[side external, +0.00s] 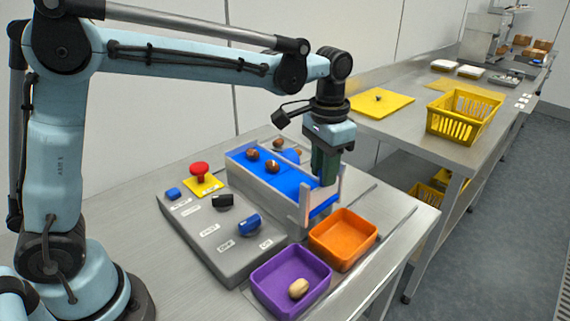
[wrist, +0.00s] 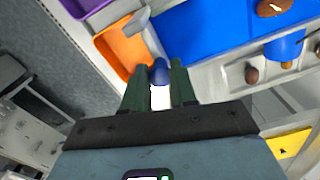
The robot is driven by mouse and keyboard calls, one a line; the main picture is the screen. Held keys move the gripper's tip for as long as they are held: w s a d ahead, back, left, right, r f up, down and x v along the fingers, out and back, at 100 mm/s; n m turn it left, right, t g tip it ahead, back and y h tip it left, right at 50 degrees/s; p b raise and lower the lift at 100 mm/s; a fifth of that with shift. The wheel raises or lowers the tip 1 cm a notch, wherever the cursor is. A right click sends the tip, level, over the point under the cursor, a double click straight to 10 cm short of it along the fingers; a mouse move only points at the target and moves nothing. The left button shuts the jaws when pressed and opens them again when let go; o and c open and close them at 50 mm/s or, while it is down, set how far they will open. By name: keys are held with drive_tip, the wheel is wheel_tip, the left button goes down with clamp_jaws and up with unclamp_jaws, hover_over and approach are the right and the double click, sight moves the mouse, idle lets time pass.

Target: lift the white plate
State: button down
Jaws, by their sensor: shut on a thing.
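The white plate (wrist: 160,98) shows as a small pale patch between the fingers in the wrist view; most of it is hidden. A dark blue rounded piece (wrist: 160,72) sits between the fingertips just beyond it, and I cannot tell whether it is part of the plate. My gripper (side external: 325,180) points down at the front end of the blue belt (side external: 289,180), between two pale upright posts. In the wrist view my gripper (wrist: 161,72) has its two dark green fingers close together, shut on the plate. In the side view the plate cannot be made out behind the fingers.
Brown dates (side external: 273,166) lie on the belt. A grey control panel (side external: 222,262) with a red button (side external: 200,169) stands left. A yellow basket (side external: 462,124) is on the far bench.

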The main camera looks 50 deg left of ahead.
drive_tip(key=shift+r, duration=2.5)
drive_tip(key=c, duration=1)
unclamp_jaws()
drive_tip(key=shift+c, duration=0.2)
wheel_tip(320, 180, up, 12)
